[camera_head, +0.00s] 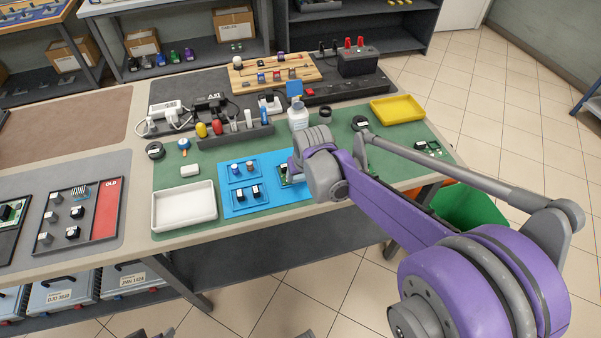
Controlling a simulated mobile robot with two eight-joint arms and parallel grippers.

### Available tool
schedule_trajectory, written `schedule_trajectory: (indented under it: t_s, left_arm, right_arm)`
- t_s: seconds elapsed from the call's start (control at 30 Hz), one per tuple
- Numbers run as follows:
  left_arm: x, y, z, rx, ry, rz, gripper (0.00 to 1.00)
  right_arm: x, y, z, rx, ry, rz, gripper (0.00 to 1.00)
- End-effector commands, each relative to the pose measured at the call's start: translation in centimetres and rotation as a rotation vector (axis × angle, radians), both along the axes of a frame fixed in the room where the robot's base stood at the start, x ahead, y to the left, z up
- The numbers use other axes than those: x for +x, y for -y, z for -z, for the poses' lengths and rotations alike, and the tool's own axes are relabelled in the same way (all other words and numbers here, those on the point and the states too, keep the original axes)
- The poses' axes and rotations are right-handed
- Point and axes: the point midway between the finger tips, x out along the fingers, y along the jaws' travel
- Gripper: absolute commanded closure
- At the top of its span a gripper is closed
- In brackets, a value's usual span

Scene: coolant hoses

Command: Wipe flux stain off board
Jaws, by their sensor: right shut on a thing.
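A small green circuit board (284,178) lies at the right part of a blue mat (230,208), partly covered by my right wrist. I cannot make out a stain on it. My right gripper (293,168) is over the board's right side, mostly hidden behind its own grey wrist. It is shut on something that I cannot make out. Another green board (430,148) lies at the right of the green work mat (340,140). A white bottle (298,116) stands just behind my right wrist.
A white tray (157,224) is left of the blue mat, with a small white block (190,170) behind it. A yellow tray (397,108) is at the back right. A tool rack (222,138) stands behind.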

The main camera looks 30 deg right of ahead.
Motion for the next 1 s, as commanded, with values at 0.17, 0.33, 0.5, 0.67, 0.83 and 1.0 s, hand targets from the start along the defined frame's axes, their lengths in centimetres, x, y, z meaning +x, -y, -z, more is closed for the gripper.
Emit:
schedule_trajectory:
  t_s: [0.17, 0.33, 0.5, 0.67, 0.83, 1.0]
  left_arm:
    - [0.0, 0.0, 0.0, 0.0, 0.0, 0.0, 0.5]
    - [0.0, 0.0, 0.0, 0.0, 0.0, 0.0, 0.5]
    - [-0.01, 0.0, 0.04, 0.0, 0.0, 0.0, 0.5]
    - [-0.02, 0.0, 0.15, 0.0, 0.0, 0.0, 0.5]
    - [-0.03, 0.0, 0.28, 0.0, -0.001, 0.0, 0.5]
    - [-0.04, 0.0, 0.39, 0.0, -0.001, 0.0, 0.5]
  right_arm:
    - [0.02, 0.0, -0.01, 0.0, 0.0, 0.0, 0.81]
    - [0.03, 0.01, -0.01, 0.0, 0.0, 0.0, 0.81]
    - [0.03, 0.01, 0.04, 0.0, 0.0, 0.0, 0.81]
    - [0.03, 0.01, 0.19, 0.0, 0.0, 0.0, 0.81]
    - [0.03, 0.01, 0.38, 0.0, 0.0, 0.0, 0.81]
    - [0.03, 0.01, 0.54, 0.0, 0.0, 0.0, 0.81]
